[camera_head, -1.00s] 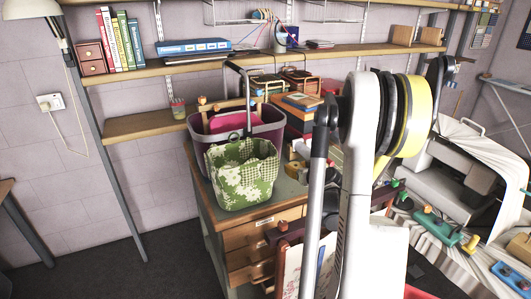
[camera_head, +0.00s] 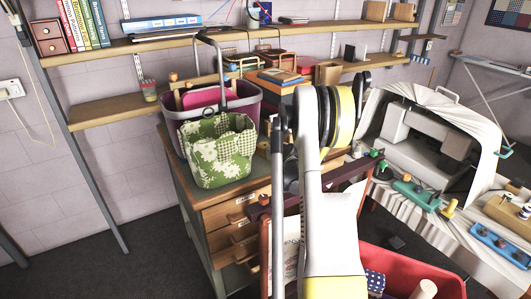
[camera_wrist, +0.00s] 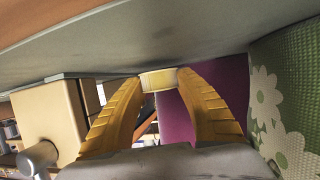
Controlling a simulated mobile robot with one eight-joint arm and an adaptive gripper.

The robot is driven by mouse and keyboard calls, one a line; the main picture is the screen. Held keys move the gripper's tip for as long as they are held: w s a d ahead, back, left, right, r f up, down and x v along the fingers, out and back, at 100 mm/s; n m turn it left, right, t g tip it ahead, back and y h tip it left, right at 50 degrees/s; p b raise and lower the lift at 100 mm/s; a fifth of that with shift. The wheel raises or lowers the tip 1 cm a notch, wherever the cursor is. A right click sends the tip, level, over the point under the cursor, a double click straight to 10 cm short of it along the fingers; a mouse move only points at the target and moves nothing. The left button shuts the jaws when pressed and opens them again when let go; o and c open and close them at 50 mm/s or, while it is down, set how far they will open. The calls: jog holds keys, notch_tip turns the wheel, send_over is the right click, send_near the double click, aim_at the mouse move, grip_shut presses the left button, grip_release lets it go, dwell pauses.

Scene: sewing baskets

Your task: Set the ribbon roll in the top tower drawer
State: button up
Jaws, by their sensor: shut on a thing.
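In the wrist view my gripper (camera_wrist: 158,84) has its two yellow fingers closed on a small pale yellow round thing (camera_wrist: 158,79), which looks like the ribbon roll. It is close to a grey surface. A purple basket wall (camera_wrist: 205,100) is behind the fingers and a green flowered fabric basket (camera_wrist: 290,110) is at right. In the head view my arm hides the gripper and roll. The purple basket (camera_head: 247,112) and green basket (camera_head: 215,152) stand on a desk with wooden drawers (camera_head: 230,212) in its front. I cannot tell which drawers are the tower.
A small brown drawer box (camera_head: 48,37) sits on the wall shelf beside books. A covered sewing machine (camera_head: 430,135) is at right. A red bin (camera_head: 440,280) is at lower right. A beige block (camera_wrist: 50,120) is left of the fingers.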

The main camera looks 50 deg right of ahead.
jog(key=shift+f, duration=0.4)
jog(key=shift+f, duration=0.1)
jog(key=shift+f, duration=0.15)
jog(key=o, duration=0.9)
